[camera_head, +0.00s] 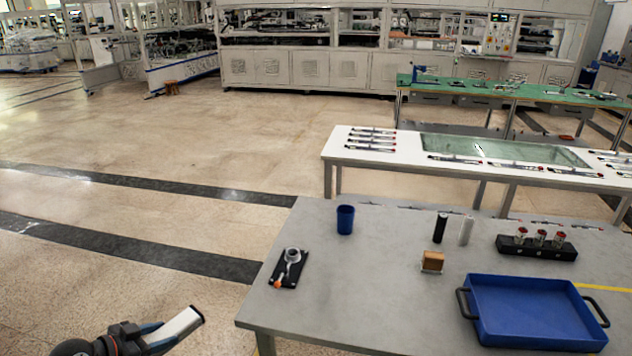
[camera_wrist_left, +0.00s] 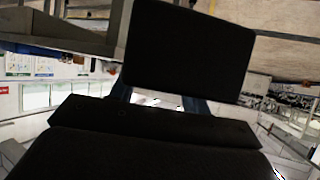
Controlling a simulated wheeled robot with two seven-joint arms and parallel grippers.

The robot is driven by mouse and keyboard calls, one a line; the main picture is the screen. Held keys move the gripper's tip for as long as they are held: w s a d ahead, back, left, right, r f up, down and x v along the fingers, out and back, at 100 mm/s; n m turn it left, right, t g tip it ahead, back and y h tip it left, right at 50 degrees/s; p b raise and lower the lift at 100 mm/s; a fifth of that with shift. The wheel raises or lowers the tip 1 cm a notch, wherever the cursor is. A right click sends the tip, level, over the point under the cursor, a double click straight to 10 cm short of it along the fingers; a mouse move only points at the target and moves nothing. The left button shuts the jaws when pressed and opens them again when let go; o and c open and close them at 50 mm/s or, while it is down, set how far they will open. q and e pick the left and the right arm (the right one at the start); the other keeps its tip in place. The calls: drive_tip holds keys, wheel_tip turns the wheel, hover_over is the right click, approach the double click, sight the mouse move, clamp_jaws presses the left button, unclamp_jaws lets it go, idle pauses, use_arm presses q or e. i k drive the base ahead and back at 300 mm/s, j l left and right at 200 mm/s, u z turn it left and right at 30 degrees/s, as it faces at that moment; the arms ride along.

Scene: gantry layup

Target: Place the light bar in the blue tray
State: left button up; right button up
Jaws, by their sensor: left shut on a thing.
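My left gripper (camera_head: 150,331) is at the bottom left of the head view, off the table's left side and over the floor. It is shut on the light bar (camera_head: 178,331), a pale bar with a dark end, which points up and to the right. In the left wrist view a broad black face, seemingly the bar (camera_wrist_left: 190,50), fills the upper middle; the fingers are mostly hidden. The blue tray (camera_head: 484,335), with black handles, lies at the right of the grey table and looks empty. The bar is well apart from it. My right gripper is not in view.
The grey table (camera_head: 350,290) also holds a blue cup (camera_head: 345,219), a small black plate with a grey part (camera_head: 291,262), a brown block (camera_head: 432,261), a black cylinder (camera_head: 440,228), a white cylinder (camera_head: 466,231) and a black rack (camera_head: 537,250). The table's front middle is clear.

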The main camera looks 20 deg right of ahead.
sight(515, 314)
drive_tip(key=k+l, duration=0.15)
drive_tip(key=l, duration=0.25)
drive_tip(key=k+l+u, duration=0.1)
drive_tip(key=l, duration=0.35)
drive_tip(key=k+l, duration=0.25)
drive_tip(key=l, duration=0.15)
drive_tip(key=k+l, duration=0.2)
drive_tip(key=l, duration=0.2)
drive_tip(key=k+l+u, duration=0.1)
drive_tip(key=l, duration=0.3)
drive_tip(key=k, duration=0.05)
